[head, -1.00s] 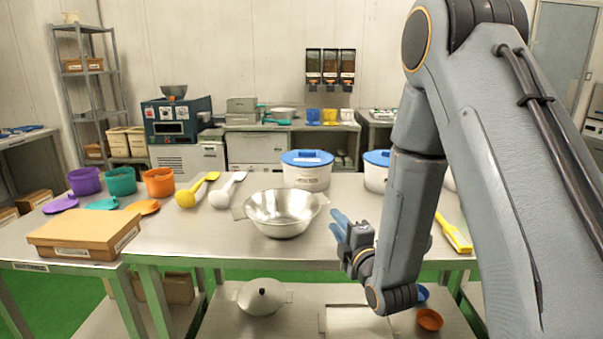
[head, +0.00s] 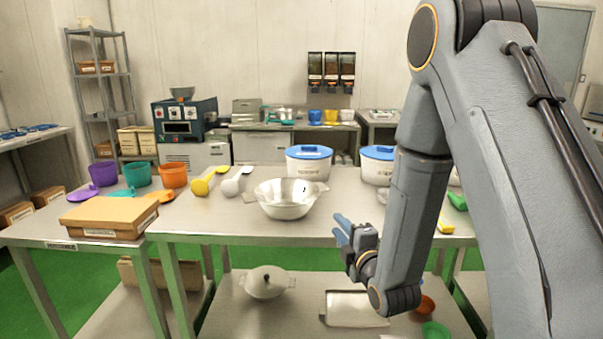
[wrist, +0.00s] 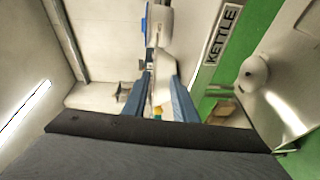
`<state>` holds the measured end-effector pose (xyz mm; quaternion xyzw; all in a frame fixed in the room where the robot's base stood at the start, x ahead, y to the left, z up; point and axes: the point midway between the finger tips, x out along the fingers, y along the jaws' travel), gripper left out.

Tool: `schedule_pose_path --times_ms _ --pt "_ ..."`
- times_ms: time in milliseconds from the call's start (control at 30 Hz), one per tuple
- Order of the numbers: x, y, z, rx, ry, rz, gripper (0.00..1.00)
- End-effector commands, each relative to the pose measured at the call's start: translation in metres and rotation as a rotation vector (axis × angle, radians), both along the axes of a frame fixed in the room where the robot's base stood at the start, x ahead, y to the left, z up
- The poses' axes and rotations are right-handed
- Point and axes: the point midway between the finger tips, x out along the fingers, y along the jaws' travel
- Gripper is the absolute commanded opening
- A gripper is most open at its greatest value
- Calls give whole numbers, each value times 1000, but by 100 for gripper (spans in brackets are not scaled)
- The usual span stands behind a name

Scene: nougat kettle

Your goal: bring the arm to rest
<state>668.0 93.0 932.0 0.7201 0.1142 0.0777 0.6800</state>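My gripper (head: 342,229) hangs in front of the table's front edge, right of the steel bowl, with its blue fingers pointing up and left. In the wrist view its two blue fingers (wrist: 158,98) stand apart with a gap between them, and I see nothing held. My arm is folded, with the upper link rising high at the right and the forearm hanging down. The steel bowl (head: 287,205) stands upright on the table (head: 230,225), apart from the gripper.
Two white tubs with blue lids (head: 308,165) stand behind the bowl. Yellow and white scoops (head: 203,186) lie left of it. A cardboard box (head: 108,216) and purple, teal and orange cups (head: 137,175) are further left. A lidded pot (head: 266,282) sits on the lower shelf.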

Motion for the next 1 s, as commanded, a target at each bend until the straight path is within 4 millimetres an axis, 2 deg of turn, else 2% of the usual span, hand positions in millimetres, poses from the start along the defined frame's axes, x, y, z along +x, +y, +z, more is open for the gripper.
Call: schedule_pose_path --times_ms 367,567,667,767,867,1000 --pt "-4 -15 -17 120 223 -64 25" --pt "-18 -30 -32 238 420 -154 25" --pt "-33 -41 -42 330 559 -239 25" --pt "-58 -54 -51 440 716 -355 25" --pt "-89 -66 -58 551 865 -492 25" --pt "-142 -80 -63 704 1052 -715 25"
